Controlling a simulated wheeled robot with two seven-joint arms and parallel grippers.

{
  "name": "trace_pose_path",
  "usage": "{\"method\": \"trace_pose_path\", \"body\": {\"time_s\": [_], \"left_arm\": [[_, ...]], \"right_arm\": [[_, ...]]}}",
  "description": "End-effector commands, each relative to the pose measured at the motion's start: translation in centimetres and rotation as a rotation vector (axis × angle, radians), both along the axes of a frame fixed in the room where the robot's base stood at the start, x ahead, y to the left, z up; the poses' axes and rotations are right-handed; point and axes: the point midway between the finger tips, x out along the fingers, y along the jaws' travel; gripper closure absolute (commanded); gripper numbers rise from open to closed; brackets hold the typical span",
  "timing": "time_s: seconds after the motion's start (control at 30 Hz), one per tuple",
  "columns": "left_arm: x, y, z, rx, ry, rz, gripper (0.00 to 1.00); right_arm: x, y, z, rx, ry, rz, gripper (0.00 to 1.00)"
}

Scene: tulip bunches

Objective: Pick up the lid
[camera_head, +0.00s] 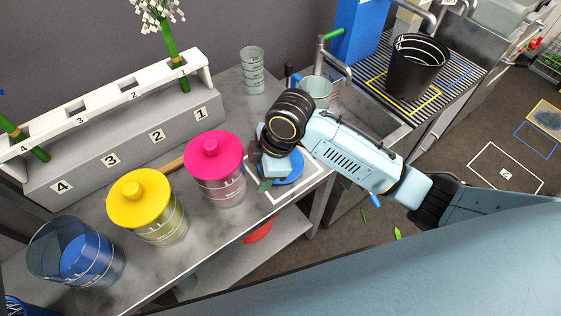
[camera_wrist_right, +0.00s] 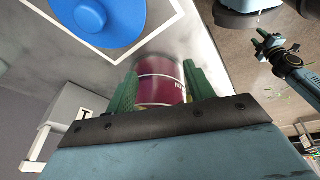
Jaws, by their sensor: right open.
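The blue lid (camera_head: 294,170) lies on the counter inside a white-outlined square, partly hidden by my right gripper (camera_head: 266,183). In the right wrist view the lid (camera_wrist_right: 124,22) shows its round knob at the top edge, outside the jaws. My right gripper (camera_wrist_right: 160,78) is open, with green fingers spread apart. A dark pink canister (camera_wrist_right: 160,85) shows between the fingers in that view; I cannot tell whether they touch it. In the head view a clear canister with a pink lid (camera_head: 214,155) stands just left of the gripper.
A yellow-lidded canister (camera_head: 141,193) and an open clear canister with blue inside (camera_head: 50,240) stand further left. A numbered rack (camera_head: 135,140) holds flower stems behind. A glass (camera_head: 252,72) stands at the back; a black bucket (camera_head: 415,72) stands on the ribbed drainer at right.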

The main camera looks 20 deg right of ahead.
Motion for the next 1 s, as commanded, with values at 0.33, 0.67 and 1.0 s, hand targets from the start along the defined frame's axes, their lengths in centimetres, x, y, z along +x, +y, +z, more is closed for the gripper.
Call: {"method": "trace_pose_path", "body": {"time_s": [0.33,0.67,1.0], "left_arm": [[0.0,0.0,-0.3,0.001,0.001,0.001,0.64],[0.0,0.1,-0.7,0.001,0.001,0.000,0.64],[0.0,1.7,-1.7,0.022,0.002,-0.008,0.64]], "right_arm": [[6.0,-4.7,6.9,-0.259,0.008,0.440,0.47],[7.1,-6.5,7.1,-0.316,0.038,0.526,0.47],[7.1,-6.5,1.3,-0.314,0.033,0.524,0.47]]}}
